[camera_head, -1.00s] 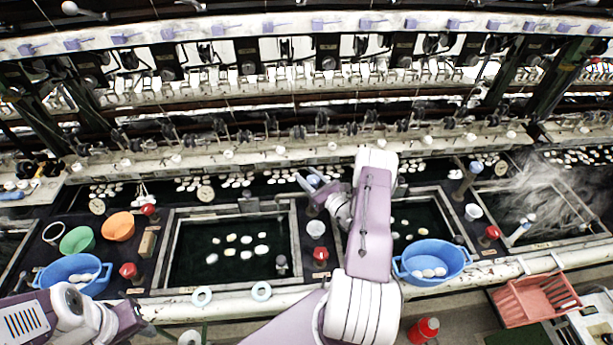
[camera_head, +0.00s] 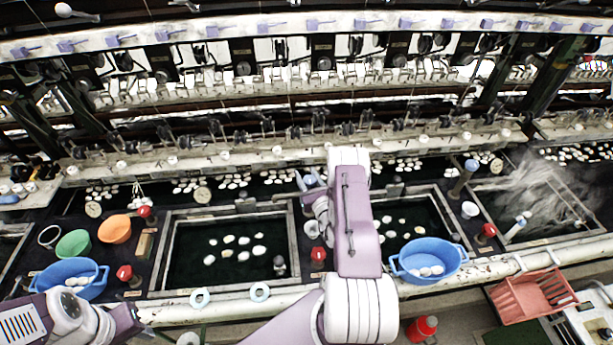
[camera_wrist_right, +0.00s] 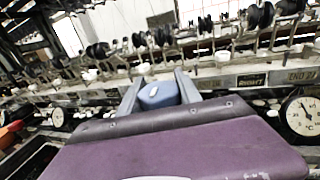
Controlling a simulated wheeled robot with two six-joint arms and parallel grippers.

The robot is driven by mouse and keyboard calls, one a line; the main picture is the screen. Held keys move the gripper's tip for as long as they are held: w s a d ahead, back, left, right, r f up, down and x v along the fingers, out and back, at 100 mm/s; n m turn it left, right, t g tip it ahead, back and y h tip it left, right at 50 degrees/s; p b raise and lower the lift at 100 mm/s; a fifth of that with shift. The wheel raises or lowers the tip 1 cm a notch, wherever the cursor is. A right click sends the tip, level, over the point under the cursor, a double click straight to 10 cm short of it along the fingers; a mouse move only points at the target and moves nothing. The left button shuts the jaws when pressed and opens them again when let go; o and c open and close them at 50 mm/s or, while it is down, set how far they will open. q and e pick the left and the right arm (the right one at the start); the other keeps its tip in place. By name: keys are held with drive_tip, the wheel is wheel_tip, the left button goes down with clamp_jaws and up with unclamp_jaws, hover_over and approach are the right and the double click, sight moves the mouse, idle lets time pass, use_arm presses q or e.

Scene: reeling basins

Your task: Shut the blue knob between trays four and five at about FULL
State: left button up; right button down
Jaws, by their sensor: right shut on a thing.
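The blue knob (camera_wrist_right: 158,96) sits between the two grey fingers of my right gripper (camera_wrist_right: 158,90) in the right wrist view, and the fingers are shut on it. A pale mark shows on the knob's face. In the head view my right gripper (camera_head: 307,182) reaches the knob (camera_head: 311,180) at the dark strip between two sunken trays; my arm hides part of that strip. My left gripper (camera_head: 138,325) is low at the left, apart from everything, and its fingers are too unclear to judge.
A tray with white cocoons (camera_head: 238,245) lies left of my right arm. Blue basins (camera_head: 82,290) (camera_head: 408,275), a green bowl (camera_head: 74,243) and an orange bowl (camera_head: 115,229) stand around. Red knobs (camera_head: 124,273) and a steaming tray (camera_head: 545,212) also show. Dials (camera_wrist_right: 303,112) flank the knob.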

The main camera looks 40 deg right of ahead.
sight(312, 186)
drive_tip(key=shift+r, duration=0.1)
drive_tip(key=c, duration=0.8)
unclamp_jaws()
drive_tip(key=shift+c, duration=0.2)
drive_tip(key=shift+s+a+f, duration=0.1)
drive_tip(key=shift+s+f, duration=0.1)
drive_tip(key=shift+s, duration=0.2)
drive_tip(key=b+v, duration=0.3)
drive_tip(key=v, duration=0.4)
drive_tip(key=shift+s+f, duration=0.1)
drive_tip(key=shift+s, duration=0.1)
drive_tip(key=shift+s+a+b, duration=0.1)
drive_tip(key=shift+s+b, duration=0.15)
drive_tip(key=shift+b, duration=0.1)
drive_tip(key=shift+r, duration=0.25)
